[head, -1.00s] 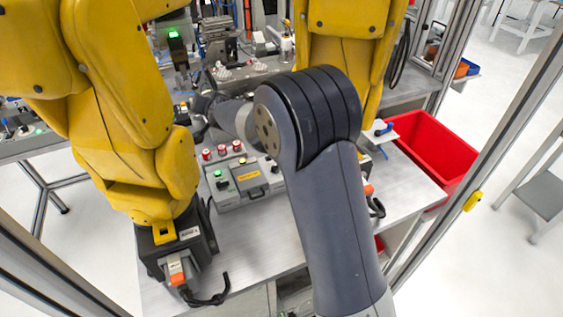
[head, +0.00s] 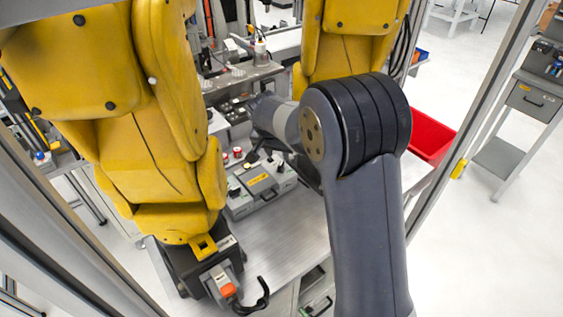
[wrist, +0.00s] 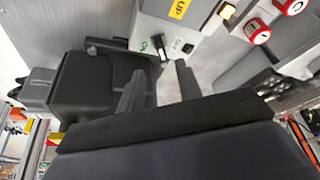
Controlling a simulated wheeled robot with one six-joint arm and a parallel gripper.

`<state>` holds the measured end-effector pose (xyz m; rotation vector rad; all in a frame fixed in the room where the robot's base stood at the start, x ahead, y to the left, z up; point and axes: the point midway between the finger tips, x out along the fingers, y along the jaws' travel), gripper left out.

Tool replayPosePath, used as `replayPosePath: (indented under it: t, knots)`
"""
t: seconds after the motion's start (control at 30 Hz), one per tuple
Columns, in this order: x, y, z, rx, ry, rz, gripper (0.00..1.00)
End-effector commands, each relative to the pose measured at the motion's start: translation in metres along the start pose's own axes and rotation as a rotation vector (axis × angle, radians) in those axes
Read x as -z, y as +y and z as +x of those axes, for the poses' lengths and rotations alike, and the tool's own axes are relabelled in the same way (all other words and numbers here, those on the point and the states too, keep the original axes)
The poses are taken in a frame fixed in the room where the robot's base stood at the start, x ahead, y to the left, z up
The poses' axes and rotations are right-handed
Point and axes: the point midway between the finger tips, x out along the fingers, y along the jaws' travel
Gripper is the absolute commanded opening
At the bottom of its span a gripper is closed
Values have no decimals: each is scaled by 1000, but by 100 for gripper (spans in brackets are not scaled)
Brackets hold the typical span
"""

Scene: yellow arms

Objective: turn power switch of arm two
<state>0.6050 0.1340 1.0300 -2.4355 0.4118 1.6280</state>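A grey control box (head: 262,190) with a yellow label stands on the bench between the two yellow arms. I cannot tell whether a finger touches the box. In the head view my forearm hides much of the gripper. The box's far right side is partly hidden.
The other yellow arm (head: 345,45) is behind. Red buttons (wrist: 257,32) sit near the box. A red bin (head: 430,137) lies right.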

Motion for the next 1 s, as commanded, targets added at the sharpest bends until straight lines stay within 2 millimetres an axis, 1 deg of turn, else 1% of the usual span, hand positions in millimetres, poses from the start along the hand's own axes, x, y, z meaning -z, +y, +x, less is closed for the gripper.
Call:
replayPosePath:
  t: [0.1, 0.2, 0.4, 0.6, 0.87, 1.0]
  knots:
    - [0, 1, 23, -2, -4, 0, 34]
    - [0, 0, 40, -1, -4, 1, 34]
    - [0, 0, 64, 0, -1, 0, 34]
    - [0, 0, 75, 2, 0, 0, 34]
    - [0, -1, 76, 2, 0, 0, 34]
    - [0, -1, 76, 2, 0, 0, 23]
